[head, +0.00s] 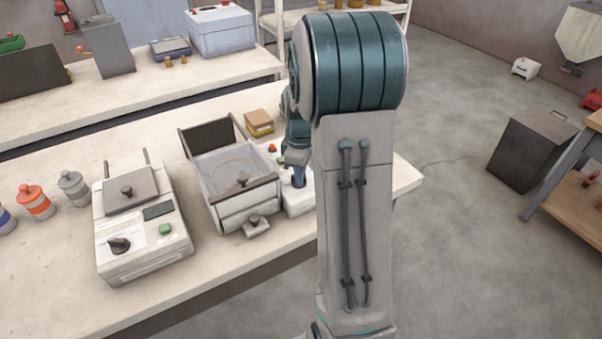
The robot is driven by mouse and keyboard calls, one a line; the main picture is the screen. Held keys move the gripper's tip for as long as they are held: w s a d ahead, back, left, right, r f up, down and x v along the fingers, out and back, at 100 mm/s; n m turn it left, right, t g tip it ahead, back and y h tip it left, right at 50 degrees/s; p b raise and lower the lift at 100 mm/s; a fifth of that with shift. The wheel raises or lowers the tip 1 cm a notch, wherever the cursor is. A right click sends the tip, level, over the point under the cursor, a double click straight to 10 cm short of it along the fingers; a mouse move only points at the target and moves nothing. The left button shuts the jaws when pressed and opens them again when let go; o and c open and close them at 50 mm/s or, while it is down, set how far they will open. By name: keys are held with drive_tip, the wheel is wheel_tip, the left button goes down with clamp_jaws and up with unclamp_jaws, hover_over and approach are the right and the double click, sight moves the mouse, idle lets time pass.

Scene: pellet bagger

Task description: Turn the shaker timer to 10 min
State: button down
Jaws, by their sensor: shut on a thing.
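My gripper (298,177) points down at the right end of the near bench, half hidden by my own arm. It is shut at the top of a small white unit (297,203), on what seems to be its timer knob. The knob and any scale marks are hidden by the fingers and arm, so the setting cannot be read.
A clear-walled box machine (248,212) stands just left of the unit. Further left is a white machine with a black dial (119,245). A small cardboard box (259,122) sits behind. Open floor lies right of the bench (60,305).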

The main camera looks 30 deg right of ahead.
drive_tip(key=m, duration=0.5)
drive_tip(key=shift+a+m+b, duration=0.15)
drive_tip(key=shift+m+b, duration=0.15)
drive_tip(key=shift+b, duration=0.05)
drive_tip(key=m, duration=0.6)
drive_tip(key=shift+a, duration=0.1)
drive_tip(key=m, duration=0.4)
drive_tip(key=shift+a+r+m, duration=0.1)
drive_tip(key=shift+m, duration=0.3)
drive_tip(key=shift+w+m+p, duration=0.1)
drive_tip(key=shift+m+p, duration=0.3)
drive_tip(key=shift+m, duration=1.8)
drive_tip(key=c, duration=1.5)
unclamp_jaws()
